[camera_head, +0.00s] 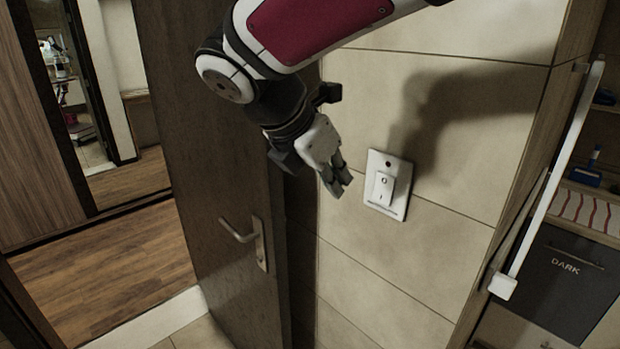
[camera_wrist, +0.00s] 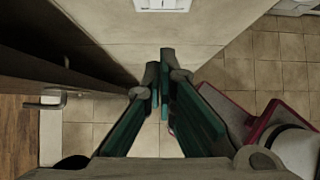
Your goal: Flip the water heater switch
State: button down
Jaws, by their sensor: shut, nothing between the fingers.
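The water heater switch (camera_head: 386,187) is a white rocker on a white plate, fixed to the beige tiled wall. In the wrist view only the lower part of the white switch plate (camera_wrist: 163,5) shows at the top edge; the rest is cut off. My gripper (camera_head: 340,186) is just left of the plate in the head view, apart from it, with its fingertips pointing down and to the right. In the wrist view the fingertips (camera_wrist: 160,70) are close together, below the switch plate, with nothing between them.
A dark wooden door (camera_head: 215,150) with a metal handle (camera_head: 245,240) stands to the left of the wall. On the right are a white vertical bar (camera_head: 555,190) and shelves with a dark box (camera_head: 565,275) marked DARK. The wall around the switch is bare.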

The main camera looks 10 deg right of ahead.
aim_at(383, 189)
jog(key=shift+d+f, duration=0.1)
jog(key=shift+w+d+r+p+x, duration=0.25)
jog(key=shift+d+r+x, duration=0.05)
jog(key=shift+x, duration=1.8)
jog(key=shift+w+d+r+p+x, duration=0.2)
jog(key=shift+d+r+x, duration=0.1)
jog(key=shift+x, duration=1.8)
jog(key=shift+w+d+r+p+x, duration=0.25)
jog(key=shift+d+r+x, duration=0.05)
jog(key=shift+x, duration=1.8)
jog(key=shift+w+d+f, duration=0.2)
jog(key=shift+w+d, duration=0.05)
jog(key=shift+d, duration=0.1)
jog(key=shift+r, duration=0.1)
